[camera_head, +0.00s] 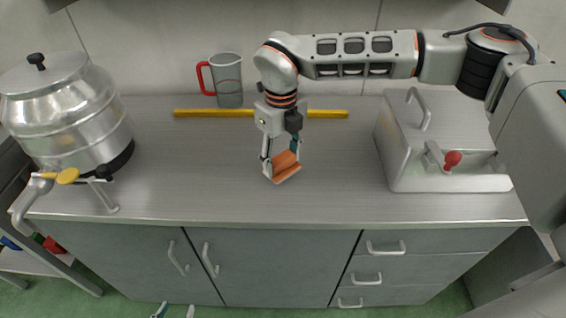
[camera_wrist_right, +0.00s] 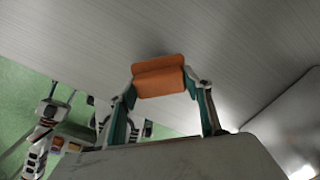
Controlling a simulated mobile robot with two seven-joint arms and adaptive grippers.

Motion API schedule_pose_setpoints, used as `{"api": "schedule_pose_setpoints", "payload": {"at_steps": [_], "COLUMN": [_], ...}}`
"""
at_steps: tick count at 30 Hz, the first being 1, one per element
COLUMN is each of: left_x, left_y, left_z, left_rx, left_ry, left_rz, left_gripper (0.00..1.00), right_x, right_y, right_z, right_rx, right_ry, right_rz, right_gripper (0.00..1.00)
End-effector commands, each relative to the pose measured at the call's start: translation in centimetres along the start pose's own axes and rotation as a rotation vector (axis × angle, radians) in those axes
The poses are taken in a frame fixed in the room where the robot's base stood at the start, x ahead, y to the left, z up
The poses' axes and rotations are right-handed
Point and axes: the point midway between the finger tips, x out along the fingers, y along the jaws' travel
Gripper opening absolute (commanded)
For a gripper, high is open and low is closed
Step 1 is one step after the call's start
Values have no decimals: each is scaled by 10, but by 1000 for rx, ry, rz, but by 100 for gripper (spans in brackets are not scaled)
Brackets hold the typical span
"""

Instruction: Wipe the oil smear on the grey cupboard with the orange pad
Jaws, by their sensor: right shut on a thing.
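The grey cupboard (camera_head: 225,160) has a brushed metal top, and doors and drawers below. The orange pad (camera_head: 286,172) is tilted in my right gripper (camera_head: 283,164), over the middle of the top. My right gripper is shut on the pad, which also shows between its fingers in the right wrist view (camera_wrist_right: 160,82). I cannot tell whether the pad touches the surface. I cannot make out an oil smear; the pad and gripper hide part of the top. My left gripper (camera_head: 174,312) is low in front of the doors, its two fingertips apart and nothing between them.
A steel tank with a tap (camera_head: 65,110) stands at the left end. A grey metal box with a red knob (camera_head: 405,160) is on the right. The top's front middle is clear.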

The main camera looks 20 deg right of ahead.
Motion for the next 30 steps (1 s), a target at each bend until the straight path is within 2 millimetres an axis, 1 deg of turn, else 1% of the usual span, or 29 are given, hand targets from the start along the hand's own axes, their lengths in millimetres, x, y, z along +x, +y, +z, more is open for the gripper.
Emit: {"api": "schedule_pose_setpoints", "payload": {"at_steps": [1,9,15,19,30], "left_x": [-3,-11,-16,-17,-16], "left_y": [-2,-5,-7,-6,-6], "left_z": [-6,-24,-33,-34,-31], "left_rx": [2,3,3,2,2], "left_ry": [4,13,17,17,13], "left_rz": [-2,-5,-5,-5,-4], "left_gripper": [40,40,40,40,40], "right_x": [-8,-32,-48,-51,-50], "right_y": [0,2,3,4,4], "right_z": [1,4,6,6,6], "right_rx": [1,2,2,1,1], "right_ry": [-2,-3,-2,0,-1], "right_rz": [0,-1,0,0,0], "right_gripper": [29,29,29,29,29]}}
